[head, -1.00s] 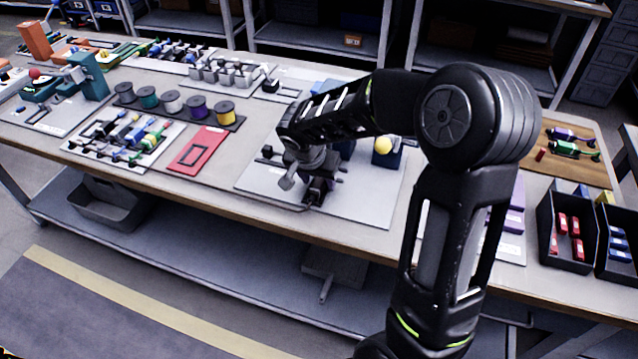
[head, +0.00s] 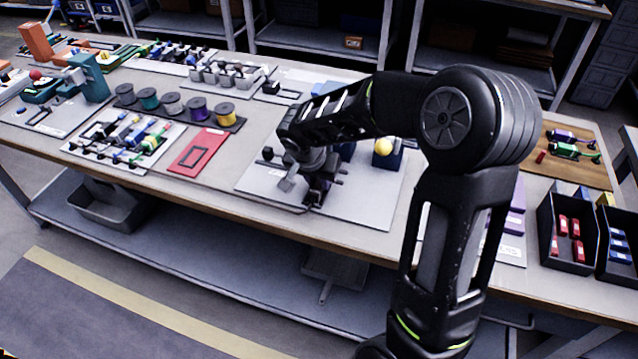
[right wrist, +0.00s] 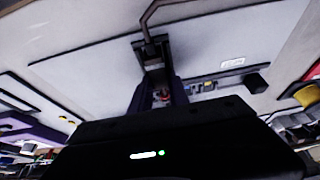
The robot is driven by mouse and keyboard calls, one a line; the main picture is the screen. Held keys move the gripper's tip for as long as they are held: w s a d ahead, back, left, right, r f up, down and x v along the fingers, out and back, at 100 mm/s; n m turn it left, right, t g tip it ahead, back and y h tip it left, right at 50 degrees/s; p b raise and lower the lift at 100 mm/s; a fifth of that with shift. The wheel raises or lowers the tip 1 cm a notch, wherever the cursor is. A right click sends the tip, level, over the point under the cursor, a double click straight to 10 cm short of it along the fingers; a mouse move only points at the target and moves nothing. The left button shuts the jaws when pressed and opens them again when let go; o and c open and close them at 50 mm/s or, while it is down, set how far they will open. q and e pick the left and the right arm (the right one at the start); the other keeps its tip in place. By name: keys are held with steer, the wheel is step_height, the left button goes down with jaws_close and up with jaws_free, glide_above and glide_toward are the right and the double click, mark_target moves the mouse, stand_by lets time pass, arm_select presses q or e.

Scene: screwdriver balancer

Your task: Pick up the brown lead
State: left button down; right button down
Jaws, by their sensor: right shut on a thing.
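My right gripper (head: 318,188) hangs over the grey-white board (head: 372,208) in the middle of the bench, its fingers pointing down. In the right wrist view my right gripper (right wrist: 152,52) is shut with its fingertips close together. A thin, dark, bent lead (right wrist: 148,18) runs from the top edge of that view into the fingertips, and the jaws are shut on it. Its brown colour is hard to tell in this light. The rest of the lead is out of that view, and the arm hides it in the head view. My left gripper is not in view.
A red plate (head: 198,151) and a row of spools (head: 172,104) lie to the left. Black bins (head: 568,232) stand at the right. The board's front right part is clear.

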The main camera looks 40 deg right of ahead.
mark_target(318, 185)
steer(key=shift+r, duration=0.1)
steer(key=shift+s+a+r+b, duration=0.1)
steer(key=shift+a+r+b, duration=0.05)
steer(key=shift+r+b, duration=0.2)
step_height(318, 185, up, 6)
steer(key=shift+r, duration=0.15)
steer(key=s+a+b, duration=0.4)
steer(key=s+a, duration=0.7)
steer(key=a, duration=0.5)
steer(key=shift+s, duration=0.15)
steer(key=w+a+f+n+t+y+p, duration=0.1)
steer(key=w+n+t+y+p, duration=0.1)
steer(key=w+n, duration=0.9)
steer(key=w+y+p, duration=0.1)
steer(key=w+p, duration=0.1)
steer(key=w, duration=0.2)
steer(key=shift+w+a+f+y, duration=0.2)
steer(key=shift+a+f+y, duration=0.05)
steer(key=shift+y, duration=0.15)
